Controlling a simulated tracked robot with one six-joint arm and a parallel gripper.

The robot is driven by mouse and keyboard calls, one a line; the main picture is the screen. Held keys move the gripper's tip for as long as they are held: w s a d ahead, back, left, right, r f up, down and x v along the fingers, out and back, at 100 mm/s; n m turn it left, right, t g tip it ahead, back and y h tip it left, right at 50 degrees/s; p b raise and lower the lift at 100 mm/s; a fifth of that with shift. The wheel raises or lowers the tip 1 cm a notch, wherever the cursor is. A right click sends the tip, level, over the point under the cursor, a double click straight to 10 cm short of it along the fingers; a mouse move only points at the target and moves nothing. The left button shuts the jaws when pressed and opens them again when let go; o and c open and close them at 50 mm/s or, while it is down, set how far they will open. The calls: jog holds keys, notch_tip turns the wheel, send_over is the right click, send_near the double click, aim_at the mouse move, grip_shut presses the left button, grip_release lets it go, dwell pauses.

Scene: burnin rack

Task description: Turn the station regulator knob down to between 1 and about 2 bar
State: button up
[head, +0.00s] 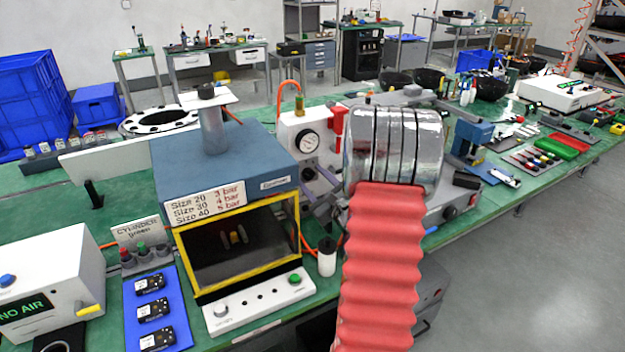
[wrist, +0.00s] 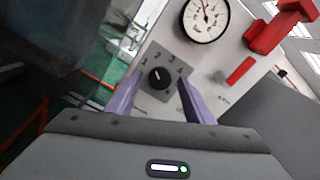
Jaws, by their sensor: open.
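The station regulator knob (wrist: 160,77) is black and round, on a grey plate with printed numbers, of which 1, 3 and 4 can be made out in the wrist view. Its pointer setting is too small to read surely. The round white pressure gauge (wrist: 205,17) sits above it to the right, with a needle pointing roughly upward in the picture; its value is not legible. The gauge also shows in the head view (head: 308,145). My gripper (wrist: 159,80) is open, its two purple fingers on either side of the knob. Whether they touch it cannot be told.
A red lever-like part (wrist: 280,25) stands right of the gauge. A blue-topped test box (head: 225,165) with a yellow frame stands left of the regulator, with a pressure sign (head: 205,203) on it. A small white-and-black bottle (head: 327,257) stands below.

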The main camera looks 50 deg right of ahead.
jog(key=shift+w+d, duration=0.1)
jog(key=shift+w, duration=0.2)
jog(key=shift+c, duration=0.3)
jog(key=c, duration=1)
jog(key=shift+m, duration=0.7)
jog(key=o, duration=1.1)
jog(key=shift+c, duration=0.2)
